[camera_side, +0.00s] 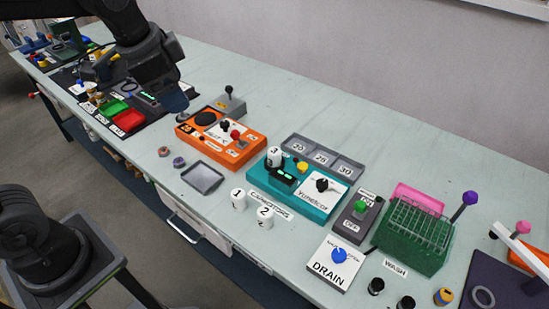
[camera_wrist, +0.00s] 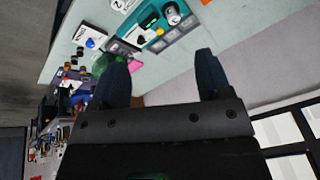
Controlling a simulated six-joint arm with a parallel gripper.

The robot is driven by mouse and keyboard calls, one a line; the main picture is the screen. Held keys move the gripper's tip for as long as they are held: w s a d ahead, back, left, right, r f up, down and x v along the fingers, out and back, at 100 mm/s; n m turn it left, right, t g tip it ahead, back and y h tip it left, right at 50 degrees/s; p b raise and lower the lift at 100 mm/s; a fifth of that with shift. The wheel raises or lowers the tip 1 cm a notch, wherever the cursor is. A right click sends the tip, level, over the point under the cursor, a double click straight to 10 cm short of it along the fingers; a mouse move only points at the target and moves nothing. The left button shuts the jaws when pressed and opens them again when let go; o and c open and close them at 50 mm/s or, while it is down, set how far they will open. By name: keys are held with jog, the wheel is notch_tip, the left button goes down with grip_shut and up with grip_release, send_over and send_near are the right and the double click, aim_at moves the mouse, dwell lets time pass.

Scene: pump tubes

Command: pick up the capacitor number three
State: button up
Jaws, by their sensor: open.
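Capacitor three (camera_side: 275,156) is a white cylinder marked 3, standing upright at the back left of the teal box (camera_side: 316,211) in the side view. Capacitors one (camera_side: 238,200) and two (camera_side: 265,218) stand on the table in front of that box. My gripper (camera_side: 178,106) is above the table to the left of the orange box, well away from capacitor three. In the wrist view its two dark fingers (camera_wrist: 162,72) are spread with nothing between them. The teal box (camera_wrist: 176,32) is at the top there, with a white cylinder (camera_wrist: 173,13) on it, its number unclear.
The orange box (camera_side: 222,140) with levers lies between my gripper and the teal box. A grey tray (camera_side: 323,153) with numbered slots is behind the teal box. A green rack (camera_side: 415,235) and DRAIN box (camera_side: 333,268) are to the right.

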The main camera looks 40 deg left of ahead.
jog(key=w+d+f+m+g, duration=0.1)
jog(key=w+f+m, duration=0.1)
jog(key=w+m, duration=0.35)
jog(key=w+d+f+m+g, duration=0.1)
jog(key=w+f+m, duration=0.15)
jog(key=w, duration=0.55)
jog(key=m+g, duration=0.2)
jog(key=m, duration=0.5)
send_over(275, 151)
notch_tip(275, 151, down, 13)
notch_tip(275, 151, down, 14)
jog(key=shift+r, duration=0.25)
jog(key=shift+c, duration=0.5)
jog(key=c, duration=0.9)
